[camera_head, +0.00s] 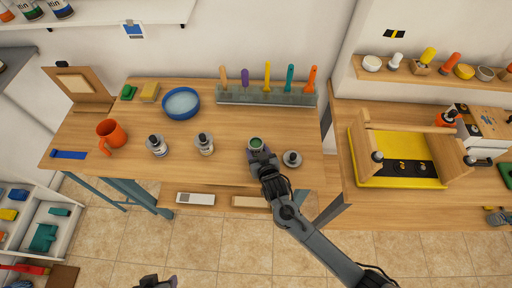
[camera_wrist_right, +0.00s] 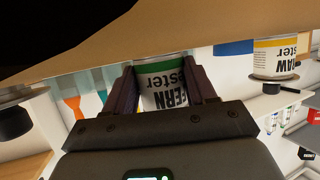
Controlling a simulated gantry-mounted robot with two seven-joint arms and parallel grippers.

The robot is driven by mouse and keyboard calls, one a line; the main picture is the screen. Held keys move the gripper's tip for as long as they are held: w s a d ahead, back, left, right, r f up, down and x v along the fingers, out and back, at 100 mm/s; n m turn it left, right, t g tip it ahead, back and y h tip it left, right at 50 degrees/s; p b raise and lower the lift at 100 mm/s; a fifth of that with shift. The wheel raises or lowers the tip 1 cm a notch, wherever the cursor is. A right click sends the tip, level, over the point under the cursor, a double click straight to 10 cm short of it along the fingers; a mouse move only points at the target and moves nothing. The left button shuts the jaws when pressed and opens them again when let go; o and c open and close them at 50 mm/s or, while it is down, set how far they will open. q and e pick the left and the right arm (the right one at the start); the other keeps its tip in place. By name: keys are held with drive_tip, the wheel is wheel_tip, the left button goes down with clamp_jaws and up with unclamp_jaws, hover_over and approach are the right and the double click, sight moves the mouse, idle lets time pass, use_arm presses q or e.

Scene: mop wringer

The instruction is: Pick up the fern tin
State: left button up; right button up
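The fern tin (camera_head: 256,143) shows a green top in the head view, near the front of the wooden workbench. In the right wrist view the fern tin (camera_wrist_right: 163,84) has a white label with dark "FERN" lettering and a green band. My right gripper (camera_head: 259,150) reaches it from the front; in the wrist view its two dark fingers (camera_wrist_right: 163,88) lie against both sides of the tin, with no clear gap. I cannot tell whether the tin is off the bench. My left gripper (camera_head: 157,282) is barely in view at the bottom edge; its fingers are unclear.
A grey-topped tin (camera_head: 292,158) stands just right of the fern tin. Two more tins stand to the left (camera_head: 205,144) (camera_head: 157,146), beside an orange mug (camera_head: 111,136). A blue bowl (camera_head: 181,103) and a rack of coloured tools (camera_head: 267,95) are behind.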

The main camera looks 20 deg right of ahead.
sight(254, 139)
drive_tip(key=c, duration=0.5)
drive_tip(key=shift+r, duration=0.2)
drive_tip(key=shift+r, duration=1.95)
drive_tip(key=s+d+r, duration=0.6)
drive_tip(key=d, duration=0.3)
drive_tip(key=shift+s+r, duration=0.25)
drive_tip(key=shift+s, duration=0.15)
drive_tip(key=shift+d+r, duration=0.1)
drive_tip(key=shift+d, duration=0.1)
drive_tip(key=o, duration=0.6)
drive_tip(key=shift+c, duration=0.2)
drive_tip(key=c, duration=0.6)
